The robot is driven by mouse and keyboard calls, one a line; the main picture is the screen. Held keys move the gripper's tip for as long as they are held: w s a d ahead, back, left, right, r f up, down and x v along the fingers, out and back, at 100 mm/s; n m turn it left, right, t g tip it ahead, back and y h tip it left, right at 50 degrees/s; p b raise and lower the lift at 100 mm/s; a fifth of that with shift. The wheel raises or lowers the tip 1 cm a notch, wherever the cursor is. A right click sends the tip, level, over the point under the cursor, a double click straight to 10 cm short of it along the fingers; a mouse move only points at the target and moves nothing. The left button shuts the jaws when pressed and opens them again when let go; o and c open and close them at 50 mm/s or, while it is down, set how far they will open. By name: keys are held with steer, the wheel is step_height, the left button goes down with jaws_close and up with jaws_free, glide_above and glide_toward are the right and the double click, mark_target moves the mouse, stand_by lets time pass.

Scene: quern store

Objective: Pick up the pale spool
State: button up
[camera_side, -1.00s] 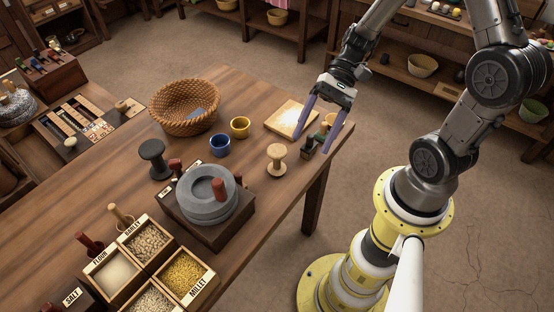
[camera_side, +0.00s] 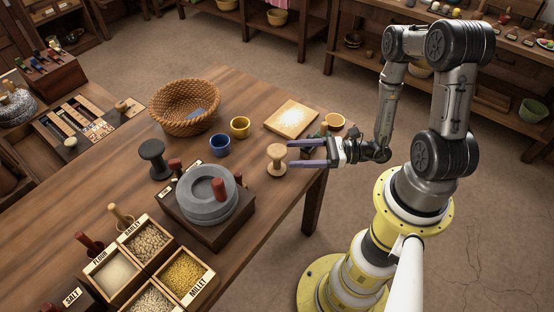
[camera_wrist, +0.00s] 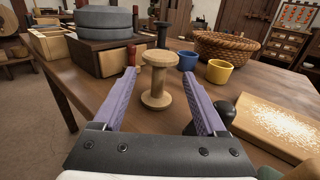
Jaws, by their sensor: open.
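The pale spool (camera_side: 277,160) stands upright on the wooden table near its right edge. My gripper (camera_side: 291,154) is open and lies level, pointing left at the spool from the right side. In the wrist view the spool (camera_wrist: 158,82) stands ahead, between the lines of my two purple fingers (camera_wrist: 160,90). The fingers appear short of it or just at its near side; I cannot tell whether either touches. The spool's full height shows in the wrist view.
Left of the spool are a grey quern (camera_side: 209,193), a dark spool (camera_side: 154,158) and a blue cup (camera_side: 219,145). A yellow cup (camera_side: 239,127), a basket (camera_side: 185,107) and a board (camera_side: 291,118) lie behind. A dark-knobbed object (camera_wrist: 223,110) is close by my right finger.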

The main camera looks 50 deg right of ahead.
mark_target(277, 154)
steer(key=shift+x, duration=2.95)
steer(key=shift+s, duration=0.1)
steer(key=c, duration=1)
